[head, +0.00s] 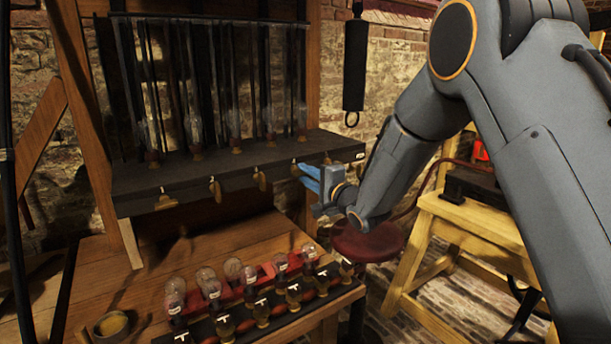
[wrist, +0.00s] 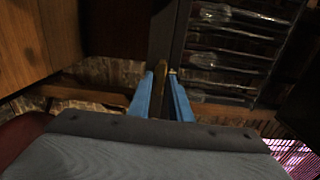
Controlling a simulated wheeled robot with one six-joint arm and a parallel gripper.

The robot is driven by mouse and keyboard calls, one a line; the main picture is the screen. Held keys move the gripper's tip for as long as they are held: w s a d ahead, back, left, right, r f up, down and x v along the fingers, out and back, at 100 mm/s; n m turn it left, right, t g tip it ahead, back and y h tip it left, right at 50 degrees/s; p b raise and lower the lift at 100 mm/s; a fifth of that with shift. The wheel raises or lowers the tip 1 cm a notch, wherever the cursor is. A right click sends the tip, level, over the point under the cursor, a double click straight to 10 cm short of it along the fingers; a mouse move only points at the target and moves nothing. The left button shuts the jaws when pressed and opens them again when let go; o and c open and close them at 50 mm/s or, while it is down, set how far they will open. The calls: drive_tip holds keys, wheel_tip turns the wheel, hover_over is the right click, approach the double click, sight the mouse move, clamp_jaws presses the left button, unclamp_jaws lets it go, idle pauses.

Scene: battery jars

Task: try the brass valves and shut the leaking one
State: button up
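Several brass valves hang along the front edge of a dark shelf (head: 150,185), among them a left one (head: 165,203), one beside it (head: 215,190) and a middle one (head: 261,180). My gripper (head: 303,178) has its blue fingers at the right part of this edge. In the wrist view a narrow brass-brown piece (wrist: 160,80), apparently a valve handle, lies between the fingertips (wrist: 161,74). The fingers stand apart around it; contact is not clear. Several glass jars (head: 235,122) stand on the shelf. No leak is discernible.
Below, a bench (head: 200,245) carries a row of glass bulbs (head: 206,277) with brass T-handled fittings and a small bowl (head: 111,325). A dark cylinder (head: 354,65) hangs at the right. A red round stool (head: 366,242) and yellow wooden stand (head: 465,215) are right of the bench.

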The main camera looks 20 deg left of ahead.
drive_tip(key=shift+o, duration=0.7)
drive_tip(key=b+v, duration=0.2)
drive_tip(key=v, duration=0.5)
drive_tip(key=shift+s+d, duration=0.25)
drive_tip(key=shift+d, duration=0.05)
drive_tip(key=shift+d, duration=0.1)
